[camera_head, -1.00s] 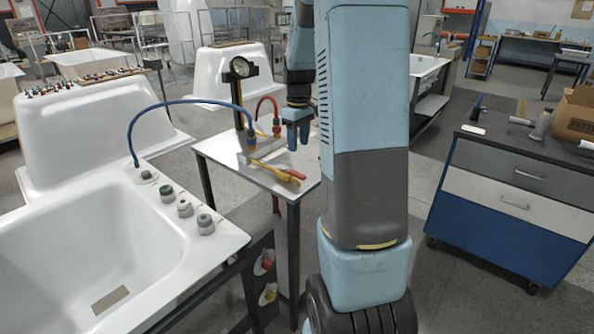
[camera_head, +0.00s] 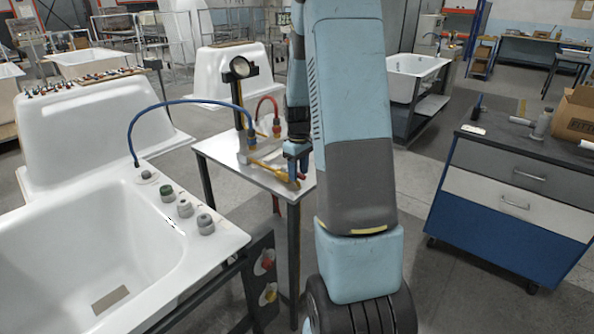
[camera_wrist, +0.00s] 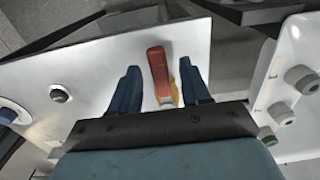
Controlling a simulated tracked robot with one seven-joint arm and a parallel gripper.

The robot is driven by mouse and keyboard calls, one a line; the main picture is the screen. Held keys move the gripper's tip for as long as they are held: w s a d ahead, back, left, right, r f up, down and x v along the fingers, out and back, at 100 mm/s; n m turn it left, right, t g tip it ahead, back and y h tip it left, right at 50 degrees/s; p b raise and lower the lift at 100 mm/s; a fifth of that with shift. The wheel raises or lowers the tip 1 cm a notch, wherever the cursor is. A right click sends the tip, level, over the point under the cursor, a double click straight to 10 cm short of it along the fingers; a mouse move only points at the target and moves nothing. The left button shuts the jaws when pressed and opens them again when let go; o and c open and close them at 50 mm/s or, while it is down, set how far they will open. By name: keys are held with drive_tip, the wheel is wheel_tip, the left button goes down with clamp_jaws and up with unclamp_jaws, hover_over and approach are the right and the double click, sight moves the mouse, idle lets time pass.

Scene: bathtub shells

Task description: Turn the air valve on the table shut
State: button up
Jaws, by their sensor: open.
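The air valve's lever shows in the wrist view as a red-ended handle (camera_wrist: 158,66) with a yellow part below it. In the head view the yellow lever (camera_head: 272,171) lies low along the small white table (camera_head: 236,172), beside the hose fittings. My gripper (camera_wrist: 157,82) is open, with one blue finger on each side of the red handle end and gaps on both sides. In the head view my gripper (camera_head: 297,168) is at the lever's right end and hides part of it. The valve body is hidden in the wrist view.
A blue hose (camera_head: 190,101) arches from the bathtub shell (camera_head: 90,235) to the table fittings. A red hose (camera_head: 268,101) and a round gauge (camera_head: 240,68) stand behind the valve. A drawer cabinet (camera_head: 520,190) stands at the right, with free floor between.

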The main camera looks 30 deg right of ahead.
drive_tip(key=shift+c, duration=0.2)
clamp_jaws()
idle(0.3)
drive_tip(key=shift+a, duration=0.2)
drive_tip(key=shift+d, duration=0.1)
